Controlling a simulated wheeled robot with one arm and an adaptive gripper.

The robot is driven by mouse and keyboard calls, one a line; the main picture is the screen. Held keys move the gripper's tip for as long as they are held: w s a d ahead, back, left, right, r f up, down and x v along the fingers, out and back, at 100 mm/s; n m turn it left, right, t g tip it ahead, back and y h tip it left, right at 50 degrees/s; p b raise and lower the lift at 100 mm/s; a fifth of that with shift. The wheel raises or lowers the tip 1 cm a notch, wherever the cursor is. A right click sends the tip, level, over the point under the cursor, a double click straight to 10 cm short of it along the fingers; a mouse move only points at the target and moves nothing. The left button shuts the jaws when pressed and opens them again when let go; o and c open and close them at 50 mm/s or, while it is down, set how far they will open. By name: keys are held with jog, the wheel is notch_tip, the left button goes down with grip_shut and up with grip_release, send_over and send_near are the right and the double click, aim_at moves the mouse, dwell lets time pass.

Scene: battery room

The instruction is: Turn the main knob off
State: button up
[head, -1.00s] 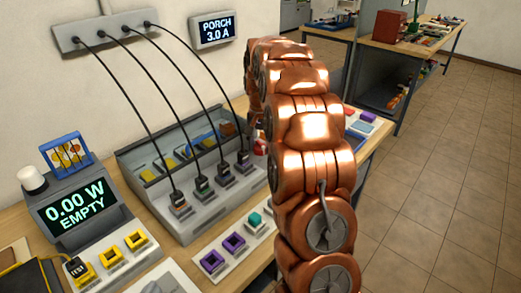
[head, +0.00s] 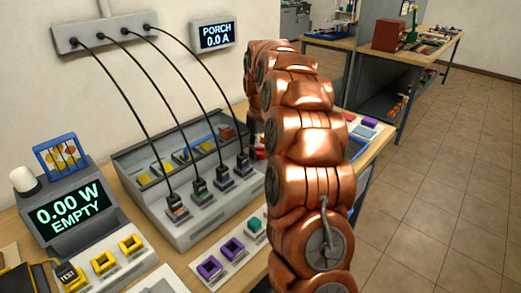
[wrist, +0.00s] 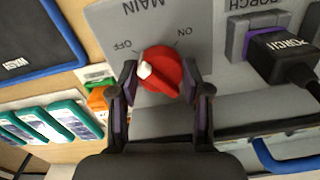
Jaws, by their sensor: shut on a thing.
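The red main knob (wrist: 163,72) sits on a grey panel marked MAIN (wrist: 143,18) in the wrist view, between the OFF and ON marks. Its white pointer tip is at the picture's left of the knob, on the OFF side. My gripper (wrist: 160,82) has a finger on either side of the knob and is shut on it. In the head view my copper arm hides the knob and gripper. The PORCH display (head: 216,36) reads 0.0 A.
A black plug (wrist: 285,55) sits in the PORCH socket close to the knob. Several black cables run from the wall box (head: 103,31) to the grey console (head: 201,222). The scale display (head: 66,208) reads 0.00 W, EMPTY. Green-edged cards (wrist: 70,118) lie at the left.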

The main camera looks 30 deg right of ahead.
jog(key=shift+n, duration=1.1)
jog(key=o, duration=1.2)
jog(key=shift+c, duration=0.2)
notch_tip(320, 180, up, 12)
dwell(0.4)
